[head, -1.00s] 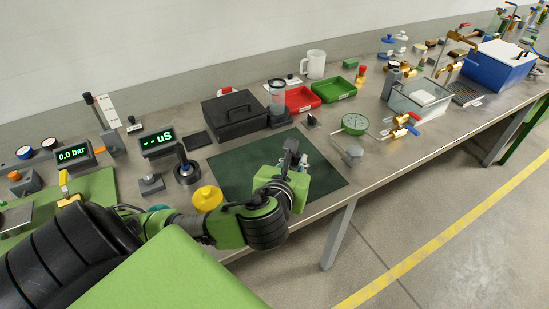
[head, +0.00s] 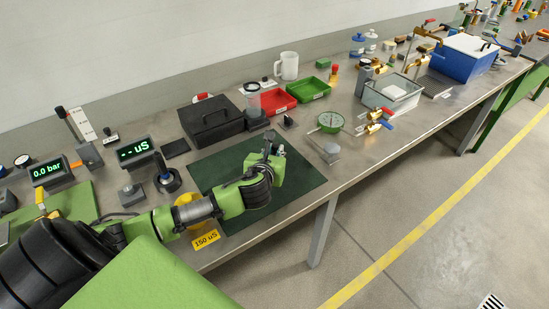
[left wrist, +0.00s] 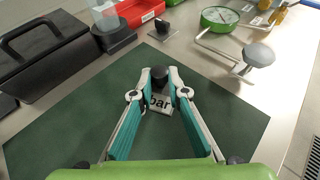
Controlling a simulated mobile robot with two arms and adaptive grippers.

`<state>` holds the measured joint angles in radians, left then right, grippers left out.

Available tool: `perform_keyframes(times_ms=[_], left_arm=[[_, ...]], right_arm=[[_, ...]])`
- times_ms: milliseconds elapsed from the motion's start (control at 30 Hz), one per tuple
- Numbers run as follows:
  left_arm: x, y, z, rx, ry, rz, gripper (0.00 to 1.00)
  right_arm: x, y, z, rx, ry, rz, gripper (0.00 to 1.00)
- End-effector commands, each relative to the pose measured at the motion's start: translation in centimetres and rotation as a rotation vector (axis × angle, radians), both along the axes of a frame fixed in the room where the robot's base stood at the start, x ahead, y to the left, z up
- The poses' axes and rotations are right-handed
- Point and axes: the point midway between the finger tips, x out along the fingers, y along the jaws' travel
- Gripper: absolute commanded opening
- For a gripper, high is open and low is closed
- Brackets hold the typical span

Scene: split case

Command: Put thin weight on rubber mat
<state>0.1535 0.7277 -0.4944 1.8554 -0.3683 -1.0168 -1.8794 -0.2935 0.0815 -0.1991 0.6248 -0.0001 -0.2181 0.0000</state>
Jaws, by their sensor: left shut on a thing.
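The dark green rubber mat (head: 225,160) lies flat on the steel bench; it also fills much of the left wrist view (left wrist: 60,140). My left gripper (head: 271,152) is over the right part of the mat. In the left wrist view its fingertips (left wrist: 159,80) are shut on a small dark piece with a round black top, which I take to be the thin weight (left wrist: 159,74). A pale label reading "bar" (left wrist: 160,104) shows between the fingers. I cannot tell whether the weight touches the mat. My right gripper is not in view.
A black case (head: 210,120), a clear cylinder on a dark base (head: 253,100) and red (head: 272,103) and green (head: 308,90) trays stand behind the mat. A green gauge (head: 331,121) and a grey round-topped piece (head: 331,149) are at its right. A yellow pot (head: 187,197) is at its left.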

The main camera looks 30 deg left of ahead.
Motion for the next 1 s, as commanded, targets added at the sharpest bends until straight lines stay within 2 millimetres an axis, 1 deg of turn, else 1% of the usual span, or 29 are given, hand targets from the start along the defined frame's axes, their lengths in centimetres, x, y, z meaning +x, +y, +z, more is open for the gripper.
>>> perform_keyframes(times_ms=[100,200,600,633,667,700,1000], left_arm=[[0.1,0.1,-2.0,-0.001,0.003,0.002,0.0],[0.2,0.1,-2.9,-0.001,0.001,0.001,0.0],[0.1,0.1,-3.5,0.001,0.0,0.001,0.0],[0.1,0.1,-3.5,0.0,0.001,0.001,0.2],[0.1,0.1,-3.5,0.0,0.001,0.001,0.28],[0.1,0.1,-3.5,0.0,0.001,0.001,0.31],[0.1,0.1,-3.4,0.0,0.001,0.001,0.31]], right_arm=[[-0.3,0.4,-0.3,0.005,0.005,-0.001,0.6],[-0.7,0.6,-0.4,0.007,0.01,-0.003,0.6],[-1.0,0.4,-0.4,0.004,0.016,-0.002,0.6],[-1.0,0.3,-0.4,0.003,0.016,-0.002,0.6],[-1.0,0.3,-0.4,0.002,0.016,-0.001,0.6],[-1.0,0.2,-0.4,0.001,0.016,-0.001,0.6],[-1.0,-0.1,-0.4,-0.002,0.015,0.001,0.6]])
